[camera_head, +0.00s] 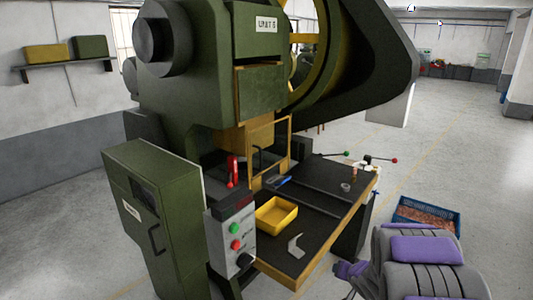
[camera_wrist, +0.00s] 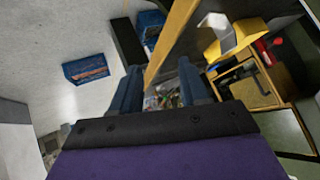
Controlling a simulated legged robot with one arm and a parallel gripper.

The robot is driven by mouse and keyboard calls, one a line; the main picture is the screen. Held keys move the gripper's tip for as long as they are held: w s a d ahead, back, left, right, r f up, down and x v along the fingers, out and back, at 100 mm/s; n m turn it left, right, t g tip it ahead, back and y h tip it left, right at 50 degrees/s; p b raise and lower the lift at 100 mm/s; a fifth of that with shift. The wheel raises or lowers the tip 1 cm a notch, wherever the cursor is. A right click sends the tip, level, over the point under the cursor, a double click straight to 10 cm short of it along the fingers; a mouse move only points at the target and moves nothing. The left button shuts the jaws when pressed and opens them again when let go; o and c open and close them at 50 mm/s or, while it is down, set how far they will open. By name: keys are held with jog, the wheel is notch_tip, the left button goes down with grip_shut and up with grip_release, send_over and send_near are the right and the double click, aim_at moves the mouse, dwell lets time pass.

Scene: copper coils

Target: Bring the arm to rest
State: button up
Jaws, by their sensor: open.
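My gripper (camera_wrist: 160,72) shows in the wrist view as two dark blue fingers standing apart, with no object held between them. The purple and black wrist body fills the bottom of that view. In the head view my purple and grey arm (camera_head: 430,250) is at the lower right, beside the work table (camera_head: 328,218) of the press. I cannot make out the fingers in the head view.
A green press (camera_head: 200,60) stands behind the table, with a control box (camera_head: 235,235) in front. A yellow tray (camera_head: 277,216) and a grey bent part (camera_head: 296,246) lie on the table. A blue crate (camera_head: 427,216) of copper-coloured pieces stands on the floor. Open floor lies right.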

jog(key=s+d+r+g+h+b, duration=0.1)
jog(key=s+r+g+h+b, duration=0.15)
jog(key=s, duration=0.55)
jog(key=s+d+r+g+h+b, duration=0.1)
jog(key=s+r+g+b, duration=0.15)
jog(key=s, duration=0.55)
jog(key=s+a+n+g+y+b, duration=0.1)
jog(key=s+a, duration=0.3)
jog(key=s, duration=0.5)
jog(key=s+a+n+g+y+b, duration=0.1)
jog(key=s+a+g, duration=0.2)
jog(key=s, duration=0.7)
jog(key=s+a+n+g+y+b, duration=0.1)
jog(key=s+a+g+b, duration=0.1)
jog(key=s+a, duration=0.4)
jog(key=s, duration=0.3)
jog(key=shift+s+n, duration=0.3)
jog(key=shift+n, duration=0.1)
jog(key=shift+d+r, duration=0.1)
